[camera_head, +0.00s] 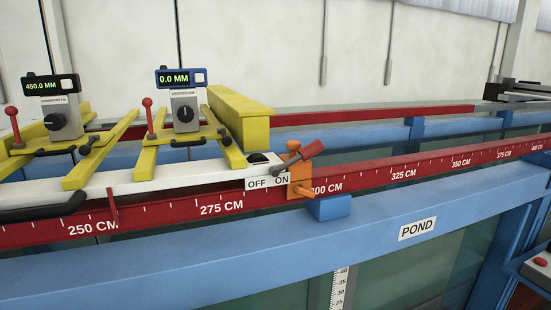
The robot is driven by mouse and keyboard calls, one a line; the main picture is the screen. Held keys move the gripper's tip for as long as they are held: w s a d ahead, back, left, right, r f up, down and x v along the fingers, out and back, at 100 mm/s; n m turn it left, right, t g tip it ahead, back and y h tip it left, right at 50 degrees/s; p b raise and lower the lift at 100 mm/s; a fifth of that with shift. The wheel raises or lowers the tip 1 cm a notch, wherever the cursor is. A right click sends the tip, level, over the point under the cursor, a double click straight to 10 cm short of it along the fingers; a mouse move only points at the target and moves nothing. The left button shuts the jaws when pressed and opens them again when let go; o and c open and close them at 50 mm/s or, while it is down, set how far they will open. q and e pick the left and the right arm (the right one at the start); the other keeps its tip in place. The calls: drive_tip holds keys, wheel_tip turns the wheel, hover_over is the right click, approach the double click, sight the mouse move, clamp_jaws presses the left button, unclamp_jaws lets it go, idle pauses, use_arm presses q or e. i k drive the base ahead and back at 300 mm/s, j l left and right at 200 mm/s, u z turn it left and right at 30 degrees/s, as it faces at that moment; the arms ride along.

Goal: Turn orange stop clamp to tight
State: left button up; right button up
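The orange stop clamp (299,181) sits on the red scale rail (376,173), beside the 300 CM mark, whose first digit it partly hides. The clamp stands at the right end of the white carriage (150,181), by the OFF/ON label (267,182). I cannot tell from this view whether the clamp is tight. Neither of my grippers is in view.
Two gauges with displays (180,78) (50,85) stand on yellow frames on the carriage, with red-knobbed levers beside them. A yellow beam (238,115) lies behind the clamp. The blue flume beam (210,245) runs in front, with a POND label (417,229). The rail right of the clamp is clear.

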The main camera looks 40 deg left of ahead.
sight(298, 189)
drive_tip(key=u, duration=1.15)
